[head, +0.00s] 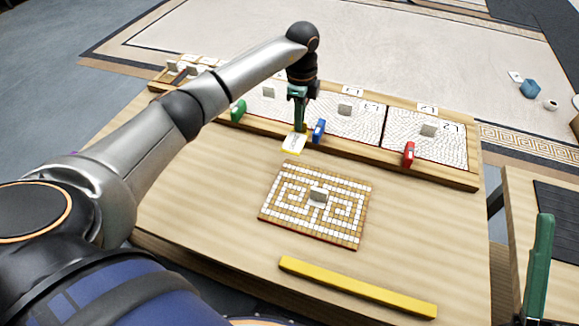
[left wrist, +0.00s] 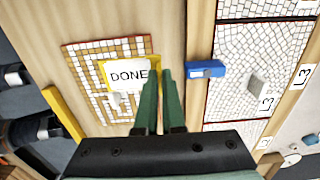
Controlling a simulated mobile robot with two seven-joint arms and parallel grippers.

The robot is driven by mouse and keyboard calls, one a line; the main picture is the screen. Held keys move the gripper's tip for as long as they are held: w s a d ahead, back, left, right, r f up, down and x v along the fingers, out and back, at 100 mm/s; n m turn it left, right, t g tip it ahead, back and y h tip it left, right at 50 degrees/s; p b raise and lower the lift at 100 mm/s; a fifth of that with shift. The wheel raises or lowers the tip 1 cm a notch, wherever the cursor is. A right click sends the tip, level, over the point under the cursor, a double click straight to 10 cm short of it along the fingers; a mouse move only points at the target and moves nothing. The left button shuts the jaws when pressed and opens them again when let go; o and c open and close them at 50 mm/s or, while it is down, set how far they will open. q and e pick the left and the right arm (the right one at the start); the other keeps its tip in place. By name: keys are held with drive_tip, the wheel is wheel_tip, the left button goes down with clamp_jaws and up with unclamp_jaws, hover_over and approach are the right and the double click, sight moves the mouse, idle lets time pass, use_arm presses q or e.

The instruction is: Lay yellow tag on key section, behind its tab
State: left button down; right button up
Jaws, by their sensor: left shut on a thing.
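The yellow tag (head: 295,143) is a white card with a yellow edge; it reads "DONE" in the left wrist view (left wrist: 127,75). My left gripper (head: 300,128) is shut on it and holds it above the table, between the key section and the tray of panels. The key section (head: 285,216) is a brown and white panel with a key pattern, lying flat, with a grey tab (head: 318,196) near its middle. In the left wrist view the tag covers part of this panel (left wrist: 82,52). My right gripper (head: 538,270) shows only partly, at the lower right.
A wooden tray (head: 440,178) holds pale mosaic panels with grey tabs along the back. Green (head: 238,110), blue (head: 319,130) and red (head: 409,154) clips sit at its front edge. A yellow bar (head: 357,287) lies in front of the key section. The table around the section is clear.

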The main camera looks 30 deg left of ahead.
sight(290, 150)
use_arm(q)
drive_tip(key=s+f, duration=0.1)
drive_tip(key=s, duration=0.1)
drive_tip(key=s+d+f+b, duration=0.1)
drive_tip(key=s+f, duration=0.3)
drive_tip(key=shift+d+f, duration=0.2)
drive_tip(key=shift+d, duration=0.05)
drive_tip(key=shift+s+d+f+b, duration=0.2)
drive_tip(key=shift+s+f+b, duration=0.1)
drive_tip(key=shift+s+f, duration=0.3)
wheel_tip(290, 150, down, 4)
drive_tip(key=shift+s+r+b, duration=0.15)
drive_tip(key=shift+b, duration=0.65)
use_arm(e)
drive_tip(key=shift+s+a+f+n+y, duration=0.15)
drive_tip(key=shift+s+f+y, duration=0.1)
drive_tip(key=shift+f+y, duration=0.2)
drive_tip(key=shift+s+a+f+n+y, duration=0.1)
drive_tip(key=shift+s+f+n+y, duration=0.1)
drive_tip(key=shift+f+y, duration=0.2)
drive_tip(key=shift+h, duration=0.25)
use_arm(q)
drive_tip(key=c, duration=1.5)
unclamp_jaws()
drive_tip(key=o, duration=0.5)
